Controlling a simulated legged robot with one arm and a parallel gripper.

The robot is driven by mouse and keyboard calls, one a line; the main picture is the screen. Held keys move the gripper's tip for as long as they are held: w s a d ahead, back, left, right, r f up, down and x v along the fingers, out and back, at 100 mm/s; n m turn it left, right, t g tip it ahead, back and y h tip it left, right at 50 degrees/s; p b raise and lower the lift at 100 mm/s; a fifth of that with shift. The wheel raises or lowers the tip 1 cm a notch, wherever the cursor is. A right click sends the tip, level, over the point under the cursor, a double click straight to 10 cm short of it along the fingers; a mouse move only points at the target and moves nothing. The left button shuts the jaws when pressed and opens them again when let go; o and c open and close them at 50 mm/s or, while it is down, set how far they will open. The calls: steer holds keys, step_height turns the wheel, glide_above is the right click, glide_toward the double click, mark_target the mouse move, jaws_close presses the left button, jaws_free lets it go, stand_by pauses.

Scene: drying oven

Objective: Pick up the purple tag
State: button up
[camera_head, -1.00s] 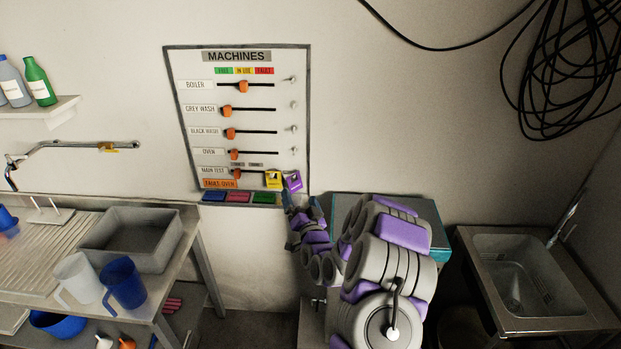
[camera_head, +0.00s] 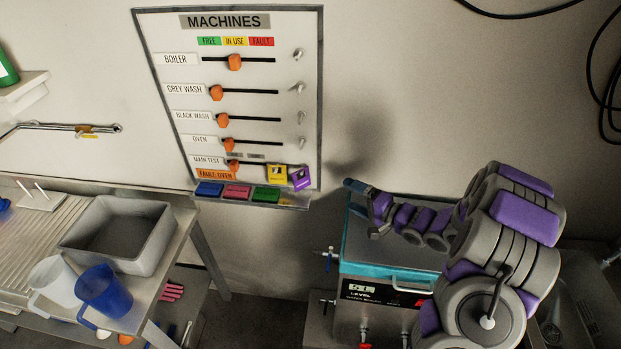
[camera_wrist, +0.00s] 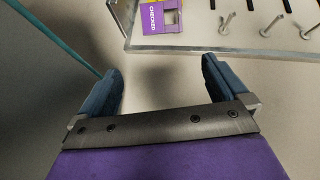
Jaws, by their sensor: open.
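The purple tag (camera_head: 301,178) hangs at the lower right corner of the MACHINES board (camera_head: 308,90), just right of a yellow tag (camera_head: 277,174). In the wrist view the purple tag (camera_wrist: 160,17) shows near the top edge, with white "CHECKED" lettering and part of a yellow tag beside it. My gripper (camera_head: 362,204) is to the right of the board and a little lower than the tag, apart from it. In the wrist view my gripper (camera_wrist: 162,85) has its fingers spread, with nothing between them.
Blue, pink and green blocks lie on the board's bottom ledge (camera_head: 290,201). Hooks (camera_head: 297,88) stick out along its right side. A teal-edged machine (camera_head: 388,290) stands below my arm. A grey basin (camera_head: 160,235) and jugs sit on the left counter.

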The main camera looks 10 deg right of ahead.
glide_toward(306, 178)
steer(key=b+x, duration=0.3)
steer(key=x, duration=0.3)
steer(key=shift+w+a+f+b, duration=0.1)
steer(key=shift+w+a+b, duration=0.05)
steer(key=shift+a+b, duration=0.25)
steer(key=shift+w+a, duration=0.1)
steer(key=shift+w, duration=0.45)
steer(key=shift+a, duration=0.1)
steer(key=c, duration=0.9)
